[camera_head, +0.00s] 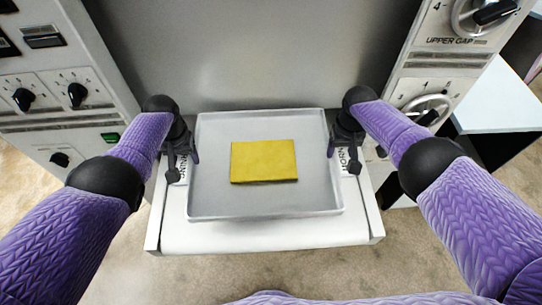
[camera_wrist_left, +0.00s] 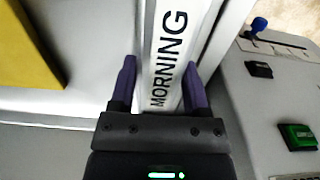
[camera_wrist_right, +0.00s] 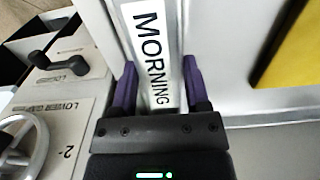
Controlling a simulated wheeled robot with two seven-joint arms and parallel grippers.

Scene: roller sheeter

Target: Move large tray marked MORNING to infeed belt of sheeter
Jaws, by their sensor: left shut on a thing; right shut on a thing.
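The large grey tray (camera_head: 215,207) lies over the white infeed belt (camera_head: 270,237) of the sheeter in the head view, with a yellow slab (camera_head: 263,161) on it. MORNING labels show on its left side (camera_wrist_left: 168,60) and right side (camera_wrist_right: 152,55) in the wrist views. My left gripper (camera_head: 183,160) is shut on the tray's left side, its fingers on either side of the labelled strip. My right gripper (camera_head: 345,155) is shut on the right side in the same way. The tray looks level; I cannot tell whether it touches the belt.
Control panels with knobs stand at the left (camera_head: 55,90) and right (camera_head: 445,60) of the belt. A grey machine face (camera_head: 240,55) rises behind the tray. A pale table (camera_head: 500,100) stands at the far right. Bare floor (camera_head: 330,270) lies in front.

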